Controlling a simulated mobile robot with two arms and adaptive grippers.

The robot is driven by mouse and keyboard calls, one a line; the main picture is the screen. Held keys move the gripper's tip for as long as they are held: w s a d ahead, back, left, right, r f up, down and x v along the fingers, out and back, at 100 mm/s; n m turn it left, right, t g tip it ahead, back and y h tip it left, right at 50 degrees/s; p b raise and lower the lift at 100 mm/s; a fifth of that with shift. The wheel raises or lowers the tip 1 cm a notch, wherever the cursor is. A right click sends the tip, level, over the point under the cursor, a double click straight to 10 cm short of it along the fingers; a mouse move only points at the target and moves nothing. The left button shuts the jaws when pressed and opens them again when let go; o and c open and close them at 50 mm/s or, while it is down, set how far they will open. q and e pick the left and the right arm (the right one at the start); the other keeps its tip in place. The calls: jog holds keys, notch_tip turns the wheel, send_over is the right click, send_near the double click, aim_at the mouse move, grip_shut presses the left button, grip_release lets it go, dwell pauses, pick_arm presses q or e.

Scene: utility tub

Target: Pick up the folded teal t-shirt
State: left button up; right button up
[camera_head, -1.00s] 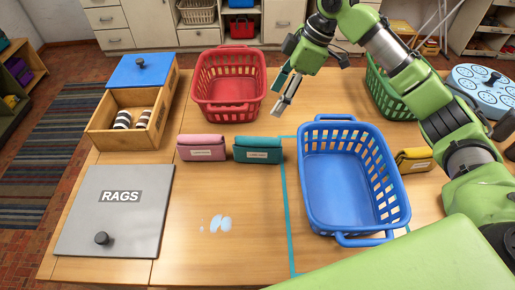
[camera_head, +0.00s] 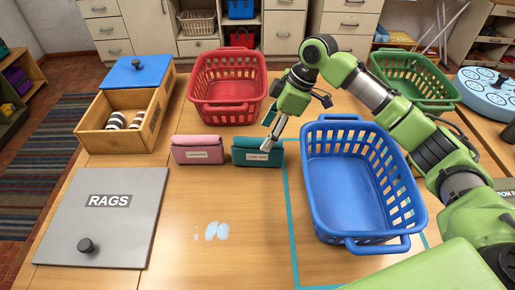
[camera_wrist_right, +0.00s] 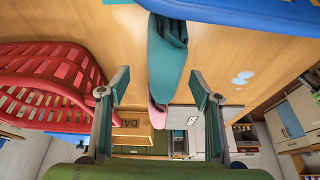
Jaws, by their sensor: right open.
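The folded teal t-shirt (camera_head: 252,156) lies on the wooden table, with a white label on its front face. It sits just right of a folded pink item (camera_head: 197,155). My right gripper (camera_head: 268,136) is at the right end of the teal t-shirt, with its fingers pointing down and left. In the right wrist view the two fingers are spread apart, and the teal t-shirt (camera_wrist_right: 167,55) shows ahead between them. I cannot tell whether a finger touches it. My left gripper is not in view.
An empty blue basket (camera_head: 316,205) stands close to the right, inside a teal tape outline. A red basket (camera_head: 228,112) is behind, a green basket (camera_head: 440,88) at the back right. A wooden box (camera_head: 100,139) and a grey RAGS lid (camera_head: 125,225) are at left.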

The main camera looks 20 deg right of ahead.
aim_at(257, 148)
jog(key=x, duration=0.2)
jog(key=shift+a+f, duration=0.15)
jog(key=shift+f, duration=0.1)
jog(key=p+x, duration=0.1)
jog(key=x, duration=0.3)
jog(key=shift+s+f+p, duration=0.1)
jog(key=shift+p, duration=0.3)
jog(key=shift+a+f, duration=0.2)
jog(key=shift+f, duration=0.2)
jog(key=c, duration=1.3)
